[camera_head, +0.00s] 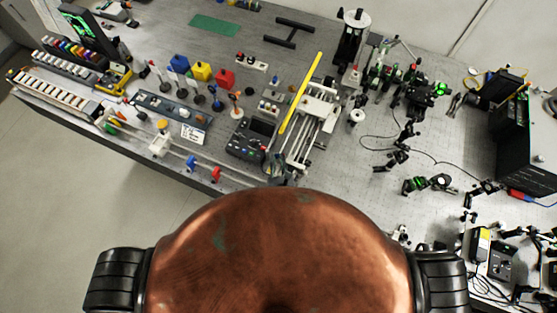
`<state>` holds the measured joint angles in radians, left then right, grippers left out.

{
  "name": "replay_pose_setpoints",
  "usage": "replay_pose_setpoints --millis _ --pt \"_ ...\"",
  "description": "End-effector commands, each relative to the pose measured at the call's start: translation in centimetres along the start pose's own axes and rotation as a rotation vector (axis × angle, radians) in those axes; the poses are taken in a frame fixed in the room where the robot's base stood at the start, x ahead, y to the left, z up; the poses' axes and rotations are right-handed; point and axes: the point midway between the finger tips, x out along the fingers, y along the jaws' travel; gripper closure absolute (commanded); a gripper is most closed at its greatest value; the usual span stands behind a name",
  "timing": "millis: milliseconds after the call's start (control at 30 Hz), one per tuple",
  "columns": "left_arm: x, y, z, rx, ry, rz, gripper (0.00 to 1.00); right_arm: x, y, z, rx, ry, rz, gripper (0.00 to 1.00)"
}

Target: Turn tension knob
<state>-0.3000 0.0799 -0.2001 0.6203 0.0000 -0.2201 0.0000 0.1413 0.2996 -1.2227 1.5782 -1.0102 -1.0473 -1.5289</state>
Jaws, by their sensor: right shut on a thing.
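The part of my right gripper (275,170) that shows is small and dark, just beyond the top edge of my copper body. It is shut at the near end of a silver railed device (308,128), where I take the tension knob to be. The knob is too small and covered to make out. A yellow bar (302,92) lies slantwise along the device's left side. My left gripper is not in view.
A dark control box (250,140) stands close on the left. A spool stand (353,35) rises behind. Optical mounts (415,90) and cables crowd the right. A green mat (214,24) lies at the back.

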Motion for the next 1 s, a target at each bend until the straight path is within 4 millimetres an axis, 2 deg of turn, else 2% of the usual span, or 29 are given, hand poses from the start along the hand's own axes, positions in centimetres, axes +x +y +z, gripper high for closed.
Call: replay_pose_setpoints --millis 200,233,500,800,867,1000 --pt "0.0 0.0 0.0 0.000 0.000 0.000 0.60 0.1 0.0 0.1 0.000 -0.001 0.000 1.00" --pt "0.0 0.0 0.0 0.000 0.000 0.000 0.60 0.1 0.0 0.1 0.000 -0.001 0.000 0.85" --pt "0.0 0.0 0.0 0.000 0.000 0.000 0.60 0.0 0.0 0.0 0.000 0.000 0.000 0.68" --pt "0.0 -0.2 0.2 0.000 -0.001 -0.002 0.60 -0.3 0.0 0.0 0.001 0.000 0.001 0.68" --pt "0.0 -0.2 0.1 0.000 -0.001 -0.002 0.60 -0.7 0.0 0.0 0.001 0.001 0.001 0.68" --pt "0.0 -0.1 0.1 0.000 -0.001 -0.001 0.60 -3.0 -0.1 -0.1 0.002 0.002 0.000 0.68"
